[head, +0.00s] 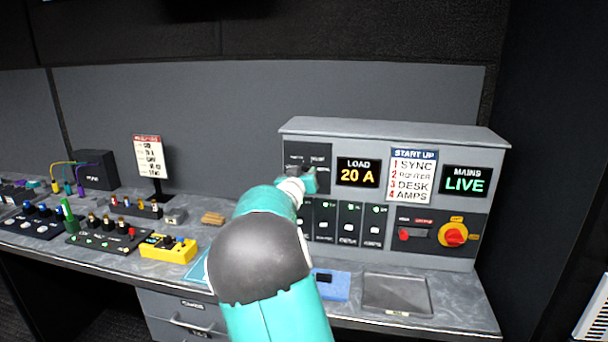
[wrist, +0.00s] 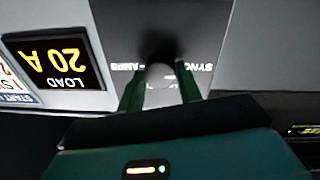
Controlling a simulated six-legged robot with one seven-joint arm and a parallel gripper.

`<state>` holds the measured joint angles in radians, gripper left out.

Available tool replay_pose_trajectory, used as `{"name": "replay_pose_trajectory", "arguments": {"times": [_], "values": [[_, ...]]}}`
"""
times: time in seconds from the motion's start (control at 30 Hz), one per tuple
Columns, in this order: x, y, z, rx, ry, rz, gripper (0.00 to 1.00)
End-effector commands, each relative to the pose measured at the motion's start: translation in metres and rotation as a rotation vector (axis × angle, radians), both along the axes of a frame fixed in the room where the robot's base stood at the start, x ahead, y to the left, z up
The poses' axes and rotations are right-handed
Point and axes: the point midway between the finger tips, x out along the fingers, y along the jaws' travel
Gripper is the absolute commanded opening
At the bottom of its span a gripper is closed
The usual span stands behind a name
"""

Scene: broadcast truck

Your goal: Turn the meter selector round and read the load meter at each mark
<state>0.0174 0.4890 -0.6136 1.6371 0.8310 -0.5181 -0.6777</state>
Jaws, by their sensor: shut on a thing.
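The meter selector (wrist: 160,74) shows in the wrist view as a pale rounded knob on a dark panel, between the two green fingers. My gripper (wrist: 161,88) is shut on it. In the head view my gripper (head: 300,176) reaches the upper left of the grey cabinet and hides most of the knob. White marks beside the knob in the wrist view include AMPS and SYNC; which one the knob points to cannot be told. The load meter (head: 358,173) reads 20 A in amber. It also shows upside down in the wrist view (wrist: 66,62).
Right of the meter are a START UP card (head: 411,176) listing SYNC, ROUTER, DESK, AMPS, a green MAINS LIVE display (head: 465,181) and a red rotary switch (head: 453,235). Several breakers (head: 349,223) sit below. A grey tray (head: 396,293) and yellow box (head: 168,249) lie on the desk.

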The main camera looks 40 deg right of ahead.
Motion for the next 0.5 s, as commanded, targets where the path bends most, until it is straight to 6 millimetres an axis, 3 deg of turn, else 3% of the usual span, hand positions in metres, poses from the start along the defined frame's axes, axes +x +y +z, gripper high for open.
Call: {"name": "replay_pose_trajectory", "arguments": {"times": [0.03, 0.1, 0.13, 0.5], "values": [[0.0, 0.0, -0.0002, -0.001, 0.001, 0.0, 0.41], [0.0, 0.0, -0.0002, -0.001, 0.001, 0.0, 0.54], [0.0, 0.0, -0.0002, -0.001, 0.001, 0.0, 0.57], [-0.0032, 0.0048, 0.0, 0.002, 0.0, 0.001, 0.57]]}}
